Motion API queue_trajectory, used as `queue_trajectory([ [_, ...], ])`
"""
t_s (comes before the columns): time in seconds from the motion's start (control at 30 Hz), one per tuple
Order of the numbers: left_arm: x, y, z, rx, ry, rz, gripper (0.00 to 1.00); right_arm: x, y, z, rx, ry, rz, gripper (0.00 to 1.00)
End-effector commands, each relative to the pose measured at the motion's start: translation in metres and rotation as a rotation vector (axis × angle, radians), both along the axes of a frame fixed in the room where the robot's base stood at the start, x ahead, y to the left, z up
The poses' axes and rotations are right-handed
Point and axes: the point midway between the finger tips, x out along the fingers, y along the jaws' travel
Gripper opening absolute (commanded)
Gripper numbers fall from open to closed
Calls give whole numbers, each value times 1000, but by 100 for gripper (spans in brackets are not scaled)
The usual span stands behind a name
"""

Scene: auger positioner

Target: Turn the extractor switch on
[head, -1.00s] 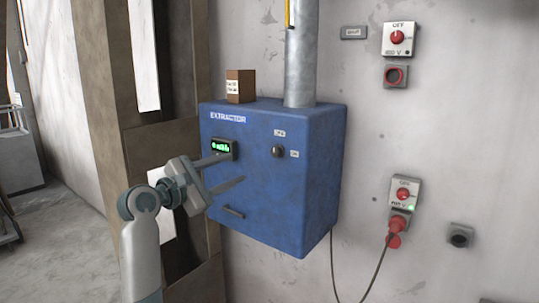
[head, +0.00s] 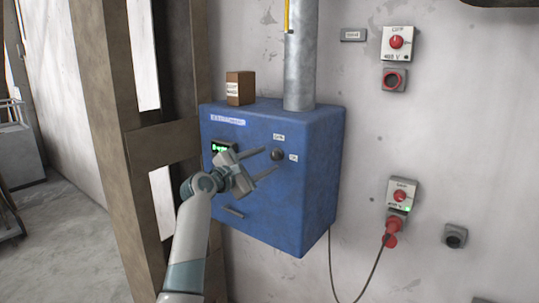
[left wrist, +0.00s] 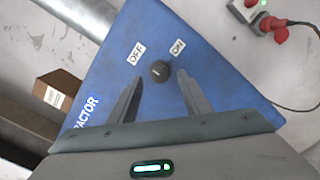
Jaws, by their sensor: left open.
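The blue extractor box (head: 305,190) is fixed to the wall. Its round black switch knob (head: 277,154) sits on the front between an OFF label and an ON label (head: 293,158). In the left wrist view the knob (left wrist: 160,71) lies just ahead of the fingers, with the OFF label (left wrist: 136,54) to its left and the ON label (left wrist: 178,48) to its right. My left gripper (head: 271,162) is open, its two fingers pointing at the knob from the left. In the left wrist view the fingers (left wrist: 158,88) look apart from the knob. My right gripper is not in view.
A small cardboard box (head: 240,88) and a metal duct (head: 300,55) stand on top of the extractor. Red wall switches (head: 396,42) and a plugged-in cable (head: 372,270) are to the right.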

Motion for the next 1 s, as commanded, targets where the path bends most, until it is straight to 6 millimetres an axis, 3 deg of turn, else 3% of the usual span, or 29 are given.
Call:
queue_trajectory([
  [0.3,20,-16,0,0,1,-1,45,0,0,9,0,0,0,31],
  [0.7,23,-18,0,0,0,0,45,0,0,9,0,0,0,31],
  [0.9,23,-18,0,0,1,1,3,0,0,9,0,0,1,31],
  [1.0,23,-18,0,0,1,1,3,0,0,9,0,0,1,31],
])
